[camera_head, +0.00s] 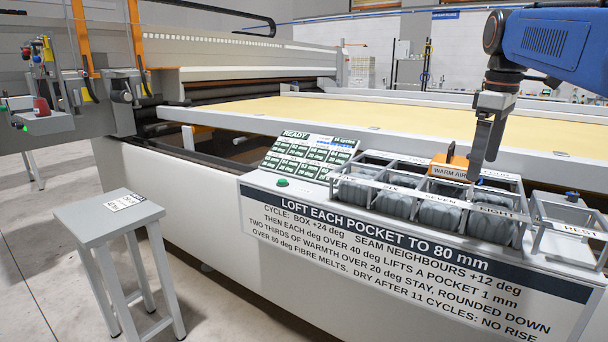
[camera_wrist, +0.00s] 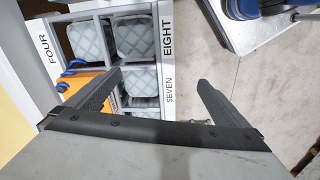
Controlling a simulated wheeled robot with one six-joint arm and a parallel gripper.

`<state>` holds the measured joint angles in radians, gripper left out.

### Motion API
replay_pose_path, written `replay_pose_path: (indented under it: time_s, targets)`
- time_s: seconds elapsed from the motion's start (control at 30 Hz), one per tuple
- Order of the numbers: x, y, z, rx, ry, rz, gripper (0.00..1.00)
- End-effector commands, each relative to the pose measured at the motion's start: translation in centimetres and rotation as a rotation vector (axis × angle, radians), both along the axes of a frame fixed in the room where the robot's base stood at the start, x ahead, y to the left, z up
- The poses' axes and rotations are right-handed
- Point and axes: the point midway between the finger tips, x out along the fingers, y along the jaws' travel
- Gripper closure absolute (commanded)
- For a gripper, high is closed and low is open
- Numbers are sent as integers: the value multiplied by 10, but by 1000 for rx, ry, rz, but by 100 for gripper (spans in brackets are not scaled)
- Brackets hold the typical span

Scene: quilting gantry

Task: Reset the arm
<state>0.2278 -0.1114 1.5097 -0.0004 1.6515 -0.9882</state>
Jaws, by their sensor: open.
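My gripper (camera_head: 482,150) hangs from the blue arm above the right part of the pocket rack, close to the right of the orange WARM AIR box (camera_head: 450,167). In the wrist view my gripper (camera_wrist: 160,80) has its two fingers wide apart, with nothing held between them. The orange box (camera_wrist: 88,88) shows there partly behind the left finger; whether they touch I cannot tell. The box sits on the metal pocket rack (camera_head: 375,157), whose compartments hold grey quilted pads (camera_head: 440,212). Labels SIX, SEVEN and EIGHT face front.
An empty frame marked REST (camera_head: 570,228) stands right of the rack. A panel reading READY (camera_head: 308,152) and a green button (camera_head: 282,183) are left of it. A grey stool (camera_head: 108,218) stands on the floor at left. The yellow quilting bed (camera_head: 350,115) lies behind.

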Motion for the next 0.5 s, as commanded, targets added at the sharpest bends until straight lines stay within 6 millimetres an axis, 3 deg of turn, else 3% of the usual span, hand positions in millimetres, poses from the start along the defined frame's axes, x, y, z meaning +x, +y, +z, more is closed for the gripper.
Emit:
replay_pose_path:
  time_s: [0.5]
  targets:
    - [-118, 67, -112, 50, -161, -349, 0]
